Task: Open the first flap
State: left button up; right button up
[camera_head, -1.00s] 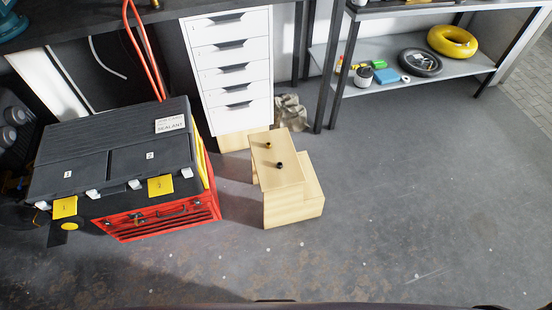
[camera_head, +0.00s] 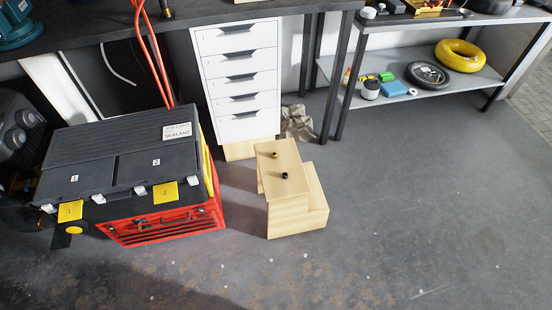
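A large toolbox stands on the floor at the left, with a black lid (camera_head: 125,132) and a red front (camera_head: 165,222). Its lid has two flaps: one labelled 1 (camera_head: 78,181) on the left and one labelled 2 (camera_head: 150,166) to its right. Both flaps lie shut. White latches and yellow tabs sit along the lid's front edge, with a yellow tab (camera_head: 70,211) below flap 1. A label reading "sealant" (camera_head: 177,131) is on the lid's back right. Neither of my grippers is in view.
A grey shelf (camera_head: 440,92) holds a yellow ring and other items. The floor at right is clear.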

aim_at(67, 182)
jog(key=u, duration=1.7)
